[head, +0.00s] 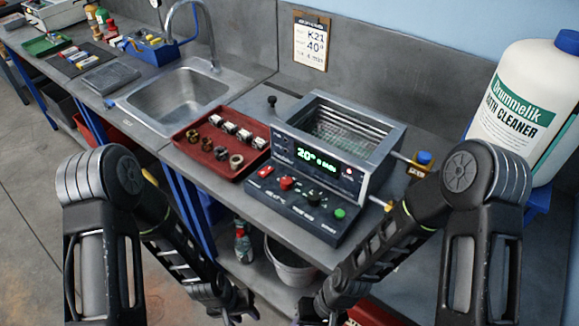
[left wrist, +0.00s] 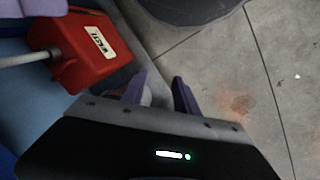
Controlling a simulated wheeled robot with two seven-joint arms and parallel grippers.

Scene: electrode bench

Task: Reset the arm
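My left arm comes in from the left in the head view, and its gripper (head: 238,310) hangs low in front of the bench near the bottom edge. In the left wrist view the left gripper's two purple fingers (left wrist: 160,92) stand apart with nothing clearly held between them. My right arm comes in from the right. Its gripper (head: 322,314) is low at the bottom edge, partly cut off, and its fingers cannot be made out. Both grippers are below the bench top and apart from the things on it.
A water bath (head: 375,125) with a control panel stands on the bench, beside a red tray (head: 200,153) of small parts. A sink (head: 175,98) lies to the left, a large cleaner bottle (head: 515,110) to the right. A grey bucket (head: 290,268) stands below. A red container (left wrist: 75,60) is near the left gripper.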

